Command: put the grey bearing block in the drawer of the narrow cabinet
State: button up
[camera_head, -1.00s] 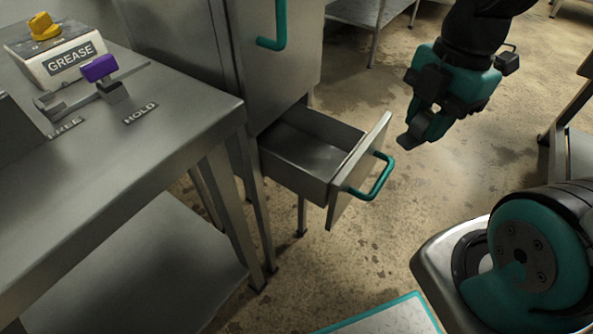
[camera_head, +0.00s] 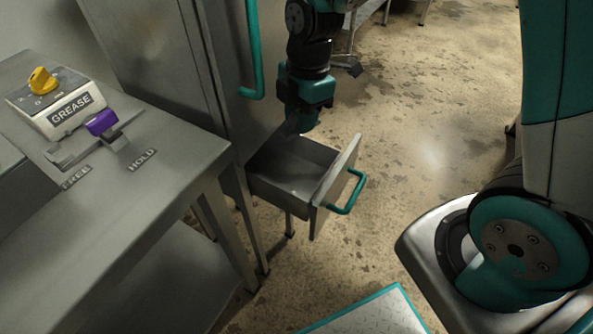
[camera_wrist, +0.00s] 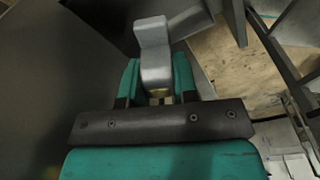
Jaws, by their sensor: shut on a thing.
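My gripper (camera_head: 301,122) is above the rear part of the open drawer (camera_head: 317,192) of the narrow cabinet (camera_head: 178,62). In the wrist view my gripper (camera_wrist: 158,90) is shut on the grey bearing block (camera_wrist: 154,52), which sticks out past the fingertips. In the head view the block is hard to make out against the dark gripper. The drawer is pulled out, with a teal handle (camera_head: 349,194) on its front. The part of its inside that I see is empty.
A steel bench (camera_head: 165,178) stands at left, with a GREASE box (camera_head: 57,103) with a yellow knob and a purple-handled lever (camera_head: 102,122) near the HOLD label. A teal cabinet door handle (camera_head: 254,50) hangs close to my arm. Floor right of the drawer is clear.

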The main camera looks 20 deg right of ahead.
aim_at(295, 183)
jog(key=f+b, duration=0.1)
jog(key=f, duration=0.5)
jog(key=f+b, duration=0.1)
jog(key=f, duration=0.5)
jog(key=f+b, duration=0.2)
jog(key=f, duration=0.4)
jog(key=shift+w+a, duration=0.25)
jog(key=shift+w, duration=0.15)
jog(key=shift+f, duration=0.15)
jog(key=o, duration=1)
jog(key=shift+c, duration=0.2)
